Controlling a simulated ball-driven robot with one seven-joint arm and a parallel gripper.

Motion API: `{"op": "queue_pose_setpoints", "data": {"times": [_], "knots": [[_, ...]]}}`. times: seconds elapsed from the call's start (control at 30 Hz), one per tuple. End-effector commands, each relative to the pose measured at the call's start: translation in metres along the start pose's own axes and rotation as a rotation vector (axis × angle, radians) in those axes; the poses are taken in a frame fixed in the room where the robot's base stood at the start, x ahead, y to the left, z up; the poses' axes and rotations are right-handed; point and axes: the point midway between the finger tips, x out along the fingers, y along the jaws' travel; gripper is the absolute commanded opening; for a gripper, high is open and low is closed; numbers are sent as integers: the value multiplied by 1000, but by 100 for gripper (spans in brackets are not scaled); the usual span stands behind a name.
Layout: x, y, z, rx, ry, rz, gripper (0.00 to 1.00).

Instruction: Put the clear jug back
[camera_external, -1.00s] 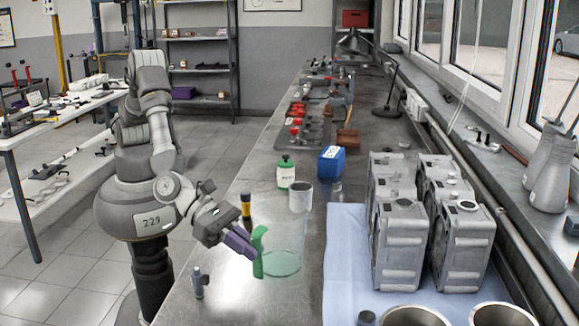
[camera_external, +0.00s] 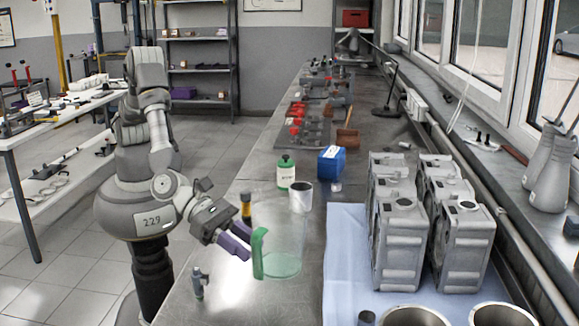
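The clear jug (camera_external: 290,225) stands upright on the metal bench near its front left edge. It has a green handle (camera_external: 258,254) on its left side and a greenish base. My gripper (camera_external: 242,247), with purple fingers, is just left of the handle. The fingers look spread, with a gap between them, and nothing shows between them. They appear apart from the handle.
A white cup (camera_external: 301,195), a green-topped bottle (camera_external: 286,171) and a yellow-and-black item (camera_external: 246,206) stand behind the jug. A blue box (camera_external: 331,161) is farther back. Grey engine blocks (camera_external: 398,240) stand on a blue cloth (camera_external: 344,225) to the right.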

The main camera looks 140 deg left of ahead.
Motion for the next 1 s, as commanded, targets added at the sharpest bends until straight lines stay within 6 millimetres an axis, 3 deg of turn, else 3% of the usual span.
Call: {"op": "queue_pose_setpoints", "data": {"times": [0.2,0.4,0.6,0.83,0.93,1.0], "knots": [[-54,-1,3,2,-1,-3,35],[-93,0,2,0,-1,-2,35],[-110,0,0,1,-1,-1,35],[-110,1,2,-10,-2,4,35],[-114,15,27,-133,-11,52,35],[-123,36,63,-336,-22,120,35]]}}
